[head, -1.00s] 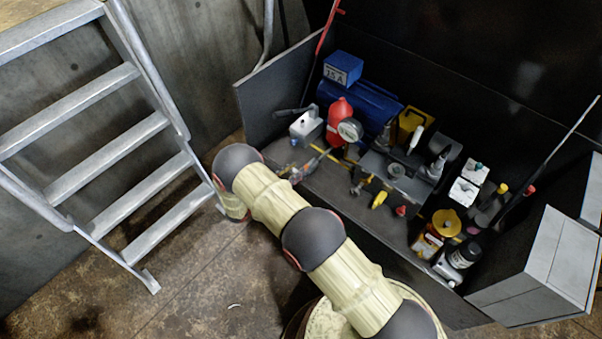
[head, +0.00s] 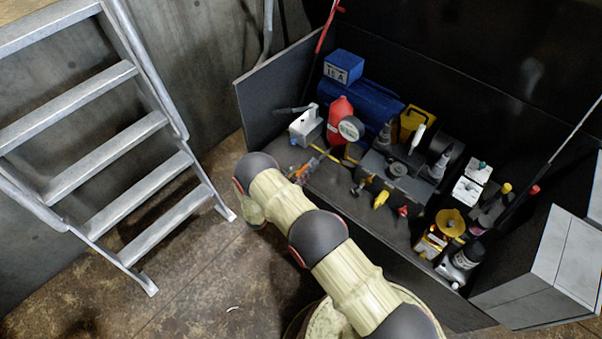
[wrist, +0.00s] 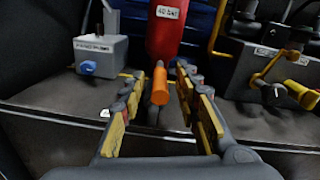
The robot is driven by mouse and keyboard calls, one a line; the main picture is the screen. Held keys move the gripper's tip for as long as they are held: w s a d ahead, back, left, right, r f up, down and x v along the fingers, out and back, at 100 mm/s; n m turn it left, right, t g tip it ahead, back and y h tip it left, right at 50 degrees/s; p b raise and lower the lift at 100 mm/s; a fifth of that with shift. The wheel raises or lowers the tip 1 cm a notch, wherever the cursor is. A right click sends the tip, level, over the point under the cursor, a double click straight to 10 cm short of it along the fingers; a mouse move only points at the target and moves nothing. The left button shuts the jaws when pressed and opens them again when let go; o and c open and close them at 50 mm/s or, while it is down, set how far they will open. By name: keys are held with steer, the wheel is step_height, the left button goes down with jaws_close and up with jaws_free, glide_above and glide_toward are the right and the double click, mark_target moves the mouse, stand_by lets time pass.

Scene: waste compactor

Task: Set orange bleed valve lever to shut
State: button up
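The orange lever (wrist: 159,84) stands out towards me in the middle of the wrist view, in front of the red cylinder (wrist: 168,28) marked 40 bar. My gripper (wrist: 159,78) is open, with one yellow-padded finger on each side of the lever. Gaps show between lever and fingers, so it does not look gripped. The valve body behind the lever is hidden. In the head view the red cylinder (head: 340,112) stands behind a round gauge, and my gripper is small and mostly hidden beyond my arm at the bench's left front.
A grey box (wrist: 101,52) with a blue knob stands left of the lever. A grey block (wrist: 262,65) with yellow and black fittings stands to the right. The bench (head: 350,205) holds several other fittings and bottles. A metal ladder (head: 105,150) stands at left.

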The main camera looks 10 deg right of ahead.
steer(key=shift+w+d, duration=0.1)
steer(key=shift+c, duration=0.9)
jaws_close()
